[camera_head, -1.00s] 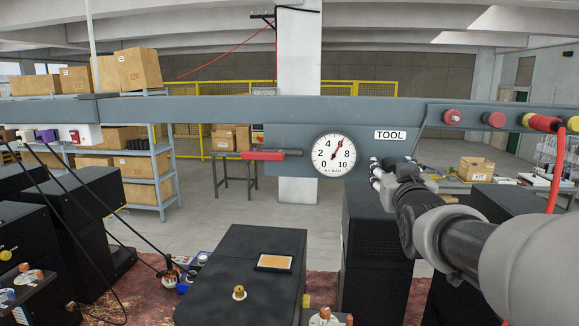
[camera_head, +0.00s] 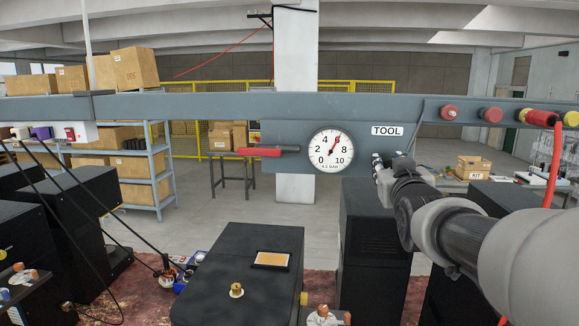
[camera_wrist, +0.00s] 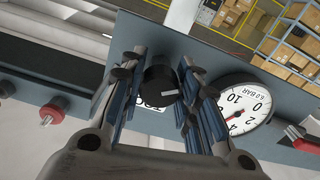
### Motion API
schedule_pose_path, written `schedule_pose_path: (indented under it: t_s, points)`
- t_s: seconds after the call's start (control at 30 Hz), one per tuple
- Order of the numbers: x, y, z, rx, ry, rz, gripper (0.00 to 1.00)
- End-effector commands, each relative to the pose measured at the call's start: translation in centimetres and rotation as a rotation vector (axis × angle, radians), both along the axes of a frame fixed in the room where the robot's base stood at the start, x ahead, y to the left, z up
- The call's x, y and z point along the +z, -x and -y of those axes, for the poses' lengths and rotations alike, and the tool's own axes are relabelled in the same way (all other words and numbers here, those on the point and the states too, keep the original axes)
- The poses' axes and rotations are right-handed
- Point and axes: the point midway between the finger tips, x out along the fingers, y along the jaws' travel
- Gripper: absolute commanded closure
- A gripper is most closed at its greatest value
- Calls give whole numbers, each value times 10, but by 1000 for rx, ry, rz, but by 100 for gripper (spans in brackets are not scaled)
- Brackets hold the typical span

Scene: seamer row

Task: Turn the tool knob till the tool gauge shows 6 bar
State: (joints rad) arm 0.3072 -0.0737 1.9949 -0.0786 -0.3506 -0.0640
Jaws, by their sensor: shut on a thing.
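The tool gauge (camera_head: 331,150) is a round white dial on the grey rail, left of the TOOL label (camera_head: 387,131). Its red needle points up and right, at about 6, covering that numeral. The gauge also shows in the wrist view (camera_wrist: 240,103); its small readout there looks like 6.0 BAR. The black tool knob (camera_wrist: 158,82) with a white mark sits between my fingers in the wrist view. My gripper (camera_wrist: 160,92) is shut on it, one finger each side. In the head view my gripper (camera_head: 382,164) is at the rail below the label, hiding the knob.
A red-handled lever (camera_head: 260,152) sticks out left of the gauge. Red and yellow buttons (camera_head: 449,112) and a red hose (camera_head: 554,165) are on the rail's right. Black machines (camera_head: 240,265) stand below the rail.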

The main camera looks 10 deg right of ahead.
Motion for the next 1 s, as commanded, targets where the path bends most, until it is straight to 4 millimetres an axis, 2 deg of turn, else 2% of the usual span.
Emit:
schedule_pose_path:
  t_s: [0.3,1.0]
  points:
    - [-5,0,1,0,227,-61,94]
    - [0,0,2,0,802,-232,94]
